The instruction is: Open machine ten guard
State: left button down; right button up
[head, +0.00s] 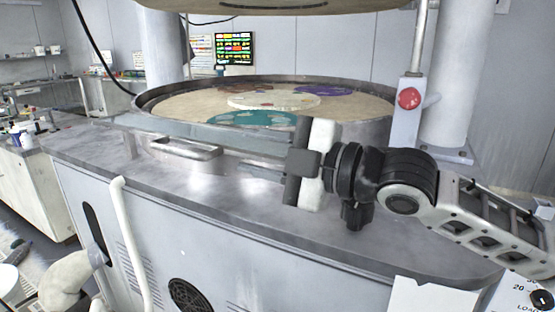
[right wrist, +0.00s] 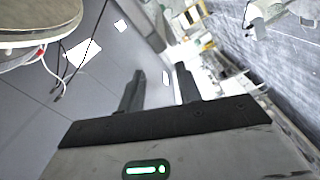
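The polishing machine in front of me has a round platen table (head: 160,103) with coloured discs on it. A low, partly see-through guard panel (head: 235,137) runs along the front of the table. A metal bar handle (head: 180,152) sticks out from it. My right gripper (head: 245,163) is to the right of the handle, apart from it, with its fingers pointing left. In the right wrist view my right gripper (right wrist: 160,88) has its two fingers apart with nothing between them. I do not see my left gripper. No number is readable on the machine.
A red button (head: 408,98) sits on a post at the right, behind my right arm. The grey front ledge (head: 215,190) is clear below the handle. A white upright tube (head: 130,230) stands before the cabinet. A bench with small items (head: 25,130) is at the left.

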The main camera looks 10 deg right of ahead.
jog(key=shift+v, duration=1.5)
